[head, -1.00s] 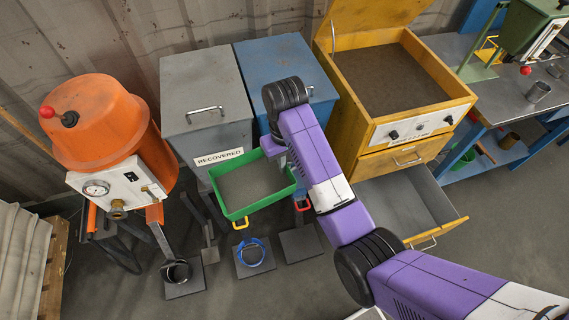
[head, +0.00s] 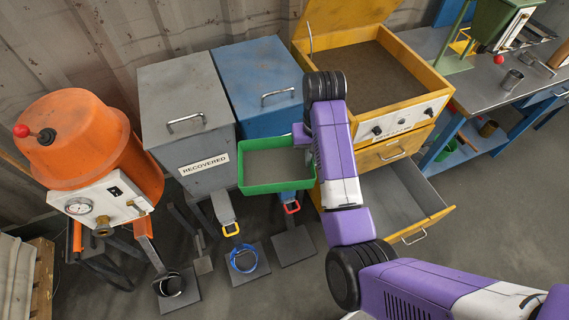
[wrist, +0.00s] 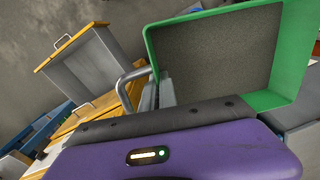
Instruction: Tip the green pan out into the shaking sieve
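The green pan (head: 278,187) is held level in front of the blue bin, with a layer of grey grainy material in it. Its bed and green wall (wrist: 296,50) fill the upper right of the wrist view. My gripper (head: 303,138) is at the pan's right side, partly hidden by my wrist in the head view. In the wrist view my gripper (wrist: 152,92) looks closed around the pan's grey handle. The shaking sieve seems to be the yellow cabinet (head: 425,62) with the raised lid, to the right of and behind the pan. Its top holds a dark, flat bed.
The yellow cabinet's lower drawer (head: 430,212) stands open and looks empty. A grey bin labelled RECOVERED (head: 185,100) and a blue bin (head: 255,75) stand left of it, lids shut. An orange drum machine (head: 80,140) is far left, a workbench (head: 490,80) at right.

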